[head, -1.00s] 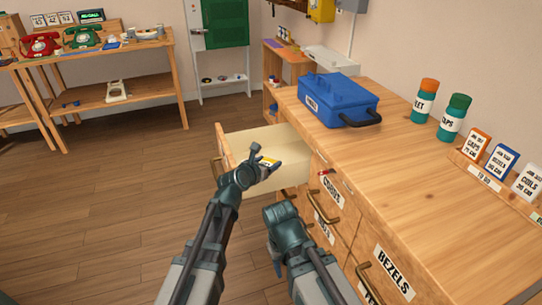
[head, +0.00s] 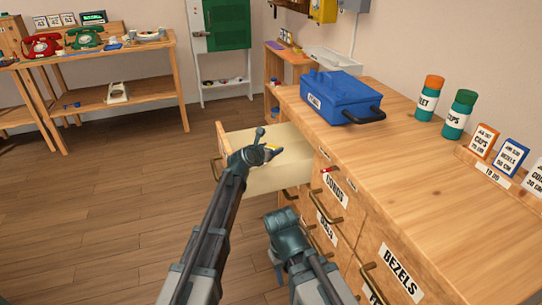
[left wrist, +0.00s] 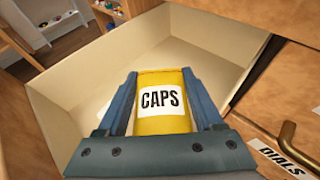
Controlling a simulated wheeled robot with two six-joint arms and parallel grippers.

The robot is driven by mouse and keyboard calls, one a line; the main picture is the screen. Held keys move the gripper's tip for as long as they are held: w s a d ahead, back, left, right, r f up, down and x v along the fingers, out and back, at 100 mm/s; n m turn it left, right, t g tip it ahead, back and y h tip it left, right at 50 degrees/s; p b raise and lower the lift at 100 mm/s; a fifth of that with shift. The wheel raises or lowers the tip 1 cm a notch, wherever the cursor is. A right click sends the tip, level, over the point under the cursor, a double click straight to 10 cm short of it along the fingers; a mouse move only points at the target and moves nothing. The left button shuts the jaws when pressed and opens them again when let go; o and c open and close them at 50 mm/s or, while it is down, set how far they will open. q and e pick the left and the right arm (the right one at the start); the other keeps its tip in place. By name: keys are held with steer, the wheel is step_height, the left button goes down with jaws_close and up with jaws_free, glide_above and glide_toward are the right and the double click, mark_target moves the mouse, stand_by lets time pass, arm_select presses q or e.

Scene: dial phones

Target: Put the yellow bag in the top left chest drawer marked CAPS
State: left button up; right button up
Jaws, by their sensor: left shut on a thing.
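The yellow bag (left wrist: 162,99) with a white CAPS label sits between the fingers of my left gripper (left wrist: 163,95), which is shut on it. In the left wrist view the bag is over the inside of an open, pale-lined drawer (left wrist: 85,75). The drawer's own label is hidden. My right gripper (head: 280,220) is low in front of the chest; its fingers are not clear.
The wooden chest (head: 430,150) bears a blue toolbox (head: 340,98), two bottles and several small cards. Drawers marked CORDS and BEZELS are closed. A small red thing (head: 330,168) lies by the chest's front edge. A bench with phones (head: 85,38) stands far left.

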arm_select(q)
steer(key=shift+f, duration=0.5)
arm_select(e)
steer(key=shift+f, duration=0.5)
arm_select(q)
steer(key=shift+f, duration=0.1)
arm_select(e)
steer(key=shift+f, duration=0.1)
arm_select(q)
steer(key=shift+f+b, duration=0.4)
steer(key=shift+b, duration=0.1)
arm_select(e)
steer(key=shift+f, duration=0.4)
arm_select(q)
steer(key=o, duration=1.4)
steer(key=shift+r, duration=0.1)
steer(key=shift+c, duration=0.2)
arm_select(e)
steer(key=shift+r, duration=0.15)
arm_select(q)
steer(key=shift+r+p, duration=0.35)
steer(key=shift+p, duration=0.05)
steer(key=p+v, duration=0.4)
steer(key=v, duration=0.8)
steer(key=shift+p, duration=0.4)
arm_select(e)
steer(key=shift+r, duration=2.65)
